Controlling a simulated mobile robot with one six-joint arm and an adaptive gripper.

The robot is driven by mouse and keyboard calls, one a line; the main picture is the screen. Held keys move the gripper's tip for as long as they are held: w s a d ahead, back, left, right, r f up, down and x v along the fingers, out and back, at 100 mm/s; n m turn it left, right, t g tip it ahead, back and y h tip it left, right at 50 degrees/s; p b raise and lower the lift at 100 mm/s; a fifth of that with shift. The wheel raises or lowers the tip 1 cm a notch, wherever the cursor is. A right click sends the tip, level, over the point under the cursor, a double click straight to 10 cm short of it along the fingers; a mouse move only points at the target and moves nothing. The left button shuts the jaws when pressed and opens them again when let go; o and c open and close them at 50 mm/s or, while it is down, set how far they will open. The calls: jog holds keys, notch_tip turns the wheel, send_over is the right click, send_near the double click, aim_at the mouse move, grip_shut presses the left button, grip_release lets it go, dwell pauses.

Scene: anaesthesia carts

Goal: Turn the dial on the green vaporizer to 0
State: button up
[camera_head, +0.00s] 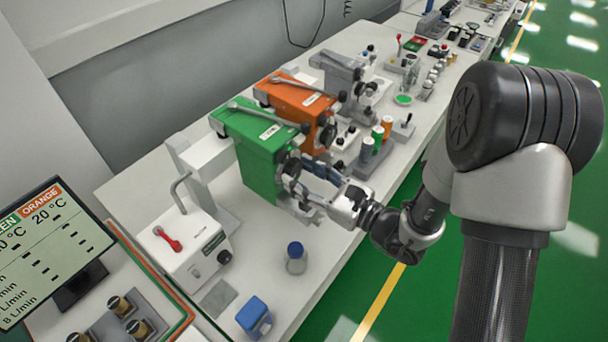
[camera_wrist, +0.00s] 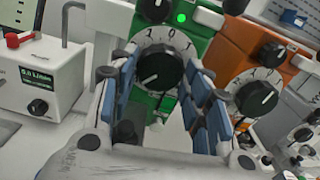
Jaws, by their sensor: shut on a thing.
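The green vaporizer (camera_head: 253,138) stands on the white bench, left of the orange one. Its black dial (camera_wrist: 157,70) faces me in the wrist view, in a white ring with numbers. A 0 shows near the top of the ring, and the white mark on the knob points to the lower left. In the head view my gripper covers much of the dial. My gripper (camera_wrist: 165,76) has one blue-padded finger on each side of the dial and is shut on it. It also shows in the head view (camera_head: 302,180), in front of the vaporizer.
The orange vaporizer (camera_head: 299,104) stands close beside, its own dial (camera_wrist: 257,97) near my right finger. A white box with a red lever (camera_head: 186,246) is at left. A blue-capped bottle (camera_head: 296,258) and a blue block (camera_head: 254,317) stand in front on the bench.

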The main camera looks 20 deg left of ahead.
jog(key=shift+m+p, duration=0.3)
jog(key=shift+p, duration=0.05)
jog(key=shift+c, duration=0.5)
jog(key=m+p, duration=0.2)
jog(key=shift+r+m, duration=0.1)
jog(key=shift+m, duration=0.3)
jog(key=m+p, duration=0.3)
jog(key=shift+g, duration=0.3)
jog(key=m+p, duration=0.2)
jog(key=m, duration=0.1)
jog(key=shift+m+p, duration=0.35)
jog(key=shift+m, duration=0.05)
jog(key=shift+m+y+p, duration=0.3)
jog(key=shift+m+p, duration=0.65)
jog(key=shift+m, duration=0.55)
jog(key=o, duration=1.1)
